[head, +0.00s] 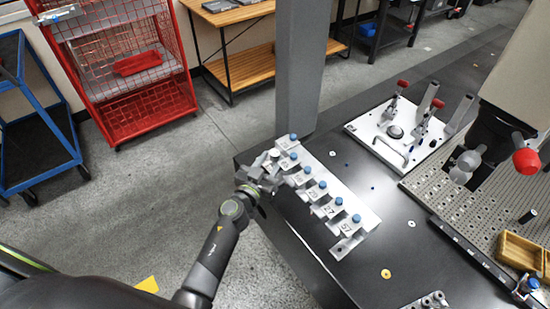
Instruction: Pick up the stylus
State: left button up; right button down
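A light grey stylus rack (365,213) stands on the dark table, with several numbered holders in a row. Small blue-topped pieces (323,185) sit at the holders; they look like styli. My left gripper (270,171) is at the rack's far left end, overlapping its edge in the picture. A small silver round-topped piece (274,153) shows right by its fingers. I cannot tell whether the fingers touch or hold it, and the finger gap is too small to see. My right gripper is not in view.
A grey post (300,70) rises behind the rack. A white plate with red-handled clamps (355,127) stands right of it. A dark probe head with a red ball (526,161) hangs at the right over a perforated plate (440,190). A wooden tray (510,250) lies at lower right.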

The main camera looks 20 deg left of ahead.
pick_arm(q)
jog(key=shift+w, duration=0.3)
jog(key=shift+c, duration=0.4)
jog(key=c, duration=0.7)
jog(key=shift+r, duration=0.1)
jog(key=shift+r+p, duration=0.15)
jog(key=shift+p, duration=0.15)
jog(key=s+a, duration=0.3)
jog(key=s, duration=0.1)
jog(key=s+a, duration=0.4)
jog(key=s, duration=0.1)
jog(key=s+a+b, duration=0.1)
jog(key=s+a, duration=0.3)
jog(key=s, duration=0.1)
jog(key=shift+s, duration=0.25)
